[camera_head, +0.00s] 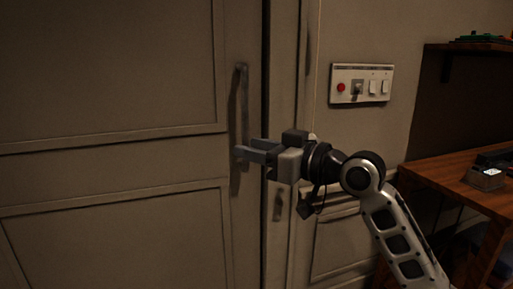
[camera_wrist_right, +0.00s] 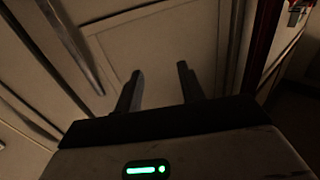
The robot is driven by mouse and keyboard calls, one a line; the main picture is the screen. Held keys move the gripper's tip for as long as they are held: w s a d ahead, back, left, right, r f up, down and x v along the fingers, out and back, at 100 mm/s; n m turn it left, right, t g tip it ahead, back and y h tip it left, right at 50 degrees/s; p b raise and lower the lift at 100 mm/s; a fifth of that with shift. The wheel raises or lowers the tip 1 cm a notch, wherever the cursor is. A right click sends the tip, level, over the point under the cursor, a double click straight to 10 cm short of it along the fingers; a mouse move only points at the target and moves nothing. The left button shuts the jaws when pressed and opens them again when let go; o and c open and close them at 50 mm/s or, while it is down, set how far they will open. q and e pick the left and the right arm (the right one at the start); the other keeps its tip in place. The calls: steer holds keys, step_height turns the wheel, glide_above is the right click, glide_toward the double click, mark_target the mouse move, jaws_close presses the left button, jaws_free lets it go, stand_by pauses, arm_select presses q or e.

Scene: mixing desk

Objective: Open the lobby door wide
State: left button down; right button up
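The lobby door (camera_head: 110,165) is a pale panelled door filling the left of the head view. It looks closed or nearly so, with a dark seam along its right edge. A dark vertical bar handle (camera_head: 242,105) is mounted near that edge. My right gripper (camera_head: 242,152) points left at the lower part of the handle, its fingertips overlapping it in the picture. In the right wrist view the two fingers (camera_wrist_right: 158,82) stand apart with nothing visible between them. Whether they touch the handle cannot be told. My left gripper is out of view.
A wall panel (camera_head: 361,84) with a red button and switches is right of the door frame. A wooden desk (camera_head: 455,180) with a small device (camera_head: 487,178) stands at the right, below a shelf (camera_head: 470,46). A small fitting (camera_head: 278,206) sits low beside the door.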

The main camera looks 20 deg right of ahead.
jaws_close()
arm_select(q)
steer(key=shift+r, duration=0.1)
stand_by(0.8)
arm_select(e)
jaws_free()
stand_by(0.4)
